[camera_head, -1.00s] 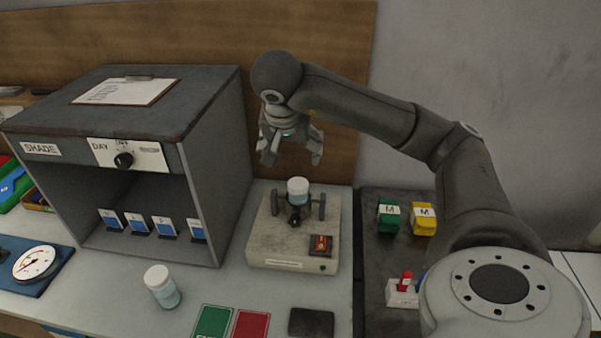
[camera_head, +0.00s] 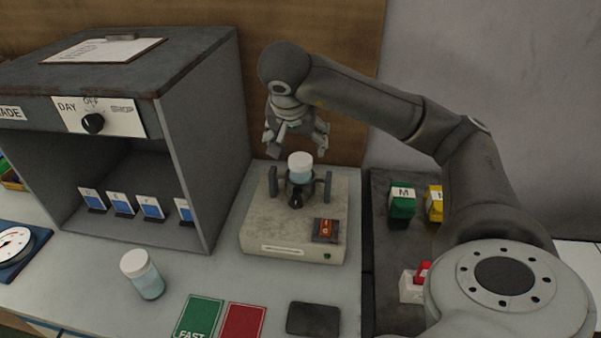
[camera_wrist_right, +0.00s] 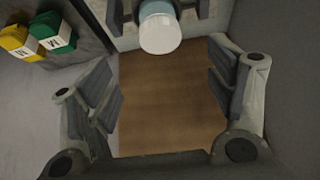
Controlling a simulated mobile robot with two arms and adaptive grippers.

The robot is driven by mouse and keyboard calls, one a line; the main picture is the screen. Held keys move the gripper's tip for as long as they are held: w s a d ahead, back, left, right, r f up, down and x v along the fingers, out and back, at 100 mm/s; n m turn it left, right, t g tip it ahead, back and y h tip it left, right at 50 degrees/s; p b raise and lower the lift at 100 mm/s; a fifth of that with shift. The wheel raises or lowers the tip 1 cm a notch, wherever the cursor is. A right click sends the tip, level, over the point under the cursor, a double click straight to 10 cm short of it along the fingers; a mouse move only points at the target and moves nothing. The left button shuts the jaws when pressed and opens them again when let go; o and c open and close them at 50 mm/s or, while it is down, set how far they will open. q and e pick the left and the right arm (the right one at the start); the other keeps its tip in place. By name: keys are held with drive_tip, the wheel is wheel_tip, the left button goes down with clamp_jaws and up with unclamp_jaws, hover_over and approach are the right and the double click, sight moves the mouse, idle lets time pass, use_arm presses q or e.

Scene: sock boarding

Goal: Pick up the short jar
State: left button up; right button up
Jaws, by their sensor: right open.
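A white-capped jar with pale blue contents (camera_head: 300,168) stands upright between the two posts of a beige device (camera_head: 258,235); its lower part is hidden. A similar white-capped jar (camera_head: 146,279) stands on the bench in front of the cabinet. I cannot tell for sure which is the shorter. My right gripper (camera_head: 297,148) is open and empty, fingers pointing down, just above and behind the device's jar. In the right wrist view that jar (camera_wrist_right: 160,32) shows at the top, beyond the open fingers and not between them. My left gripper is not in view.
A grey cabinet (camera_head: 190,130) with a dial and blue-white cards stands left of the device. Green (camera_head: 198,318) and red (camera_head: 243,322) cards and a dark pad (camera_head: 313,318) lie in front. Green (camera_head: 402,203) and yellow (camera_head: 434,203) blocks sit on the dark surface at right. A wooden board stands behind.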

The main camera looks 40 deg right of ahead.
sight(300, 159)
drive_tip(key=x, duration=0.5)
drive_tip(key=shift+d+f, duration=0.1)
drive_tip(key=p+x, duration=0.1)
drive_tip(key=x, duration=0.3)
drive_tip(key=shift+f, duration=0.1)
drive_tip(key=shift+w+d+f, duration=0.15)
drive_tip(key=shift+f, duration=0.3)
drive_tip(key=c, duration=0.4)
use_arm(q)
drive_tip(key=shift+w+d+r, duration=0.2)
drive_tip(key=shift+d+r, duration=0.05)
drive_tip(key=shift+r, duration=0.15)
use_arm(e)
drive_tip(key=c, duration=1.1)
drive_tip(key=shift+r, duration=0.1)
